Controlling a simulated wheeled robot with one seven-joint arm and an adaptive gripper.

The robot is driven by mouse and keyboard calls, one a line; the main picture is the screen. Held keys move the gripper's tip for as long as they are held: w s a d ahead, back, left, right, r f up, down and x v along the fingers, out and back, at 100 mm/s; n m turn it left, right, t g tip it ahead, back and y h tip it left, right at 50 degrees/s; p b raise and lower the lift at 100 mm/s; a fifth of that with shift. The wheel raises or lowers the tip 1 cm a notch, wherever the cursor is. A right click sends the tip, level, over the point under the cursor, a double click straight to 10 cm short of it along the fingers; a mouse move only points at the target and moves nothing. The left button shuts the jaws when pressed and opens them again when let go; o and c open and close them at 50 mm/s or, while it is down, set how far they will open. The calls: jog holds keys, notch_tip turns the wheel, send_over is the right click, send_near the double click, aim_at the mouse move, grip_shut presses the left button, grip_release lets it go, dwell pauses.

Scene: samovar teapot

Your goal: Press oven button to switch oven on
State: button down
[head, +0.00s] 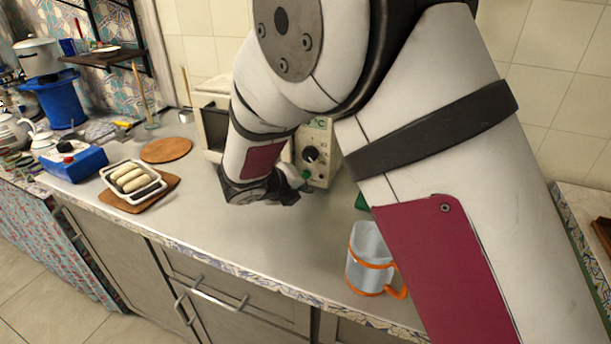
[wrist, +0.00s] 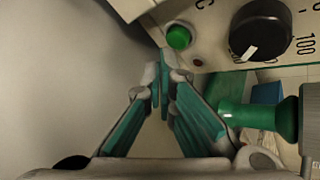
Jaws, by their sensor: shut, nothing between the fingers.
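The oven (head: 213,116) stands at the back of the counter, mostly behind my arm. Its pale control panel (head: 323,136) shows a black dial (head: 311,154) and a small green button (head: 306,174). In the wrist view the round green button (wrist: 178,37) sits beside the large black dial (wrist: 262,30). My gripper (head: 291,194) is low over the counter in front of the panel. In the wrist view its fingertips (wrist: 160,76) are together and empty, just below the button in the picture, with a small visible gap. I cannot tell whether the button is pressed in.
A glass mug with orange bands (head: 368,262) stands near the counter's front edge. A tray of pale rolls (head: 158,187), a round board (head: 166,150) and a blue box (head: 72,163) are to the left. The middle counter is clear. A green object (wrist: 255,117) is right of my fingers.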

jog(key=shift+w+d, duration=0.1)
jog(key=shift+w, duration=0.15)
jog(key=shift+w+d, duration=0.15)
jog(key=shift+w, duration=0.3)
dwell(0.8)
dwell(0.3)
jog(key=shift+s+a+p, duration=0.3)
jog(key=shift+s+p, duration=0.15)
jog(key=shift+s, duration=0.4)
jog(key=shift+s+a+p, duration=0.25)
jog(key=shift+s+a, duration=0.05)
jog(key=shift+s, duration=0.5)
jog(key=shift+s+a+p, duration=0.25)
jog(key=shift+s+p, duration=0.05)
jog(key=shift+s, duration=0.5)
jog(key=shift+s+a+p, duration=0.25)
jog(key=shift+s+a, duration=0.05)
jog(key=shift+s, duration=0.5)
